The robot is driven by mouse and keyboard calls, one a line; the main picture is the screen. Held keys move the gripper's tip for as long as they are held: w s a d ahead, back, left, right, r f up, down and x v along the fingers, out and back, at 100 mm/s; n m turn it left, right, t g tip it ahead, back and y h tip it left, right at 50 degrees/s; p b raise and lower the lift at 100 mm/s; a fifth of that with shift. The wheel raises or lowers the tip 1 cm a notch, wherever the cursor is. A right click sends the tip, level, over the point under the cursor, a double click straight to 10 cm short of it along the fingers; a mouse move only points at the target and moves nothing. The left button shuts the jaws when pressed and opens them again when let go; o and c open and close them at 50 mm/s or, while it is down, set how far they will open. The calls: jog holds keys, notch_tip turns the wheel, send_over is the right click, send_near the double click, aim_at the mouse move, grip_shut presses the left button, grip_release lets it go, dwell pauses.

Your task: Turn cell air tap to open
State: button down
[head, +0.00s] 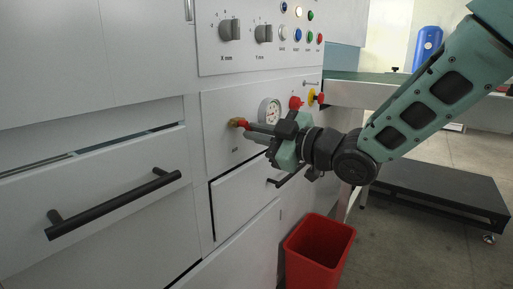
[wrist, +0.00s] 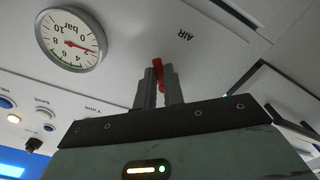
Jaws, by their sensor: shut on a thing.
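The air tap (head: 237,122) is on the white machine panel, with a red handle and a brass-coloured body. In the head view my gripper (head: 250,131) reaches it from the right, its fingers level with the panel. In the wrist view the red tap handle (wrist: 157,64) sits between the tips of my gripper (wrist: 159,84), which is shut on it. The fingers hide part of the handle, and the tap body is not clear there. The AIR label (wrist: 186,35) shows upside down beside it.
A round pressure gauge (head: 270,111) is right of the tap; it also shows in the wrist view (wrist: 70,40). A red knob (head: 295,103) and a yellow-backed switch (head: 311,97) lie further right. A drawer handle (head: 115,204) juts out at left. A red bin (head: 318,252) stands below.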

jog(key=n+b, duration=0.3)
jog(key=r+n+b, duration=0.1)
jog(key=n+b, duration=0.2)
jog(key=n, duration=0.1)
jog(key=n+b, duration=0.3)
jog(key=shift+w+d+r, duration=0.25)
jog(key=shift+w+d, duration=0.05)
jog(key=shift+r+n+b, duration=0.1)
jog(key=shift+n+b, duration=0.2)
jog(key=shift+n, duration=0.1)
jog(key=c, duration=1.5)
grip_release()
jog(key=shift+d, duration=0.1)
